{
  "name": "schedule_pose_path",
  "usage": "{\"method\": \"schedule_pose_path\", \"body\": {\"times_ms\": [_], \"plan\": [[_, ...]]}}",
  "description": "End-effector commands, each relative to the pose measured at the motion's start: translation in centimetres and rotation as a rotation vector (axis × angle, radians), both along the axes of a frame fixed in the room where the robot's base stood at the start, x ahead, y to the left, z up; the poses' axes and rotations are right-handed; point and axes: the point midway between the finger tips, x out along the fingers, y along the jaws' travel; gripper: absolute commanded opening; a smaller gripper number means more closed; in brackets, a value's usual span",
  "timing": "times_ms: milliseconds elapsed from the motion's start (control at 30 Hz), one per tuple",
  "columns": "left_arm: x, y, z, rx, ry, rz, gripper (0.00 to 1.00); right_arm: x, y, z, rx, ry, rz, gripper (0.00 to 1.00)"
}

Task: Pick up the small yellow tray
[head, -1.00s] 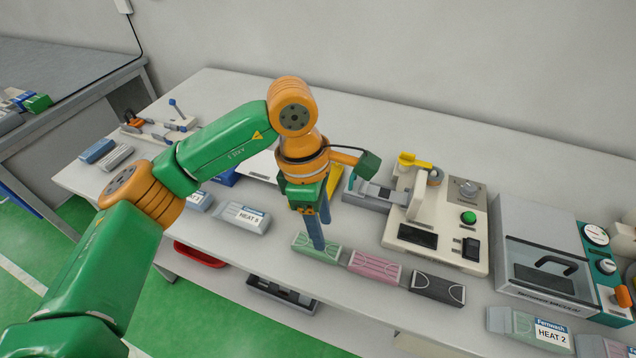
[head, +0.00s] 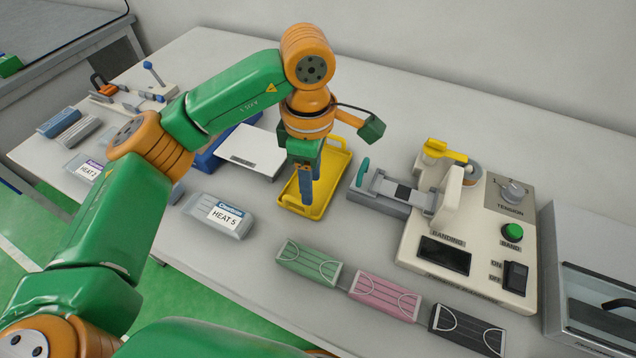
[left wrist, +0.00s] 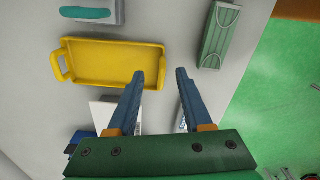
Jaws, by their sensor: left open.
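The small yellow tray (head: 334,166) lies on the white table, left of the beige machine. It is empty, with raised walls and a handle at each end. In the head view, my left gripper (head: 308,202) points down in front of it and hides part of it. My right gripper is not in view.
Green (head: 308,263), pink (head: 384,296) and black (head: 467,330) mask packs lie along the front edge. A pack labelled HEAT 5 (head: 218,215) and a white-topped blue box (head: 250,150) are left of the tray. The banding machine (head: 460,225) stands right.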

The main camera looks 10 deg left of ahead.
Motion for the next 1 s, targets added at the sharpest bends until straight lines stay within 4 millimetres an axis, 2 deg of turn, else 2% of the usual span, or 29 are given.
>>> {"method": "schedule_pose_path", "body": {"times_ms": [33, 67, 267, 367, 500, 733, 900, 933, 1000], "plan": [[0.0, 0.0, -1.1, 0.000, 0.000, 0.000, 0.50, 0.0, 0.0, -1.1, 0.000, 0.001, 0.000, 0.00], [0.0, 0.0, -1.2, 0.000, 0.000, 0.000, 0.50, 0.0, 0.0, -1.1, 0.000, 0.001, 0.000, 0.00], [-0.3, 0.3, -3.2, 0.001, 0.005, 0.000, 0.50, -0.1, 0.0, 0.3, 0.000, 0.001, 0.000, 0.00], [-0.7, 0.8, -5.1, 0.002, 0.007, 0.000, 0.50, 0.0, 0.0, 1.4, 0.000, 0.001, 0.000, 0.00], [-0.7, 0.8, -7.5, 0.001, 0.003, 0.000, 0.50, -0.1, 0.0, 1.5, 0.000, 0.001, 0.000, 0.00], [-0.6, 0.7, -7.9, -0.001, 0.000, -0.001, 0.50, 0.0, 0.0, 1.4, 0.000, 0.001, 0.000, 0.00], [-0.6, 0.7, -7.9, 0.000, 0.000, 0.000, 0.04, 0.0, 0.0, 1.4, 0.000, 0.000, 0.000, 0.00], [-0.6, 0.7, -7.9, 0.000, 0.000, 0.000, 0.00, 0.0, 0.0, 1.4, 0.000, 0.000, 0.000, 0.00], [-0.6, 0.7, -7.9, 0.000, 0.000, 0.000, 0.00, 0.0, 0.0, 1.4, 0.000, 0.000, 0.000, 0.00]]}}
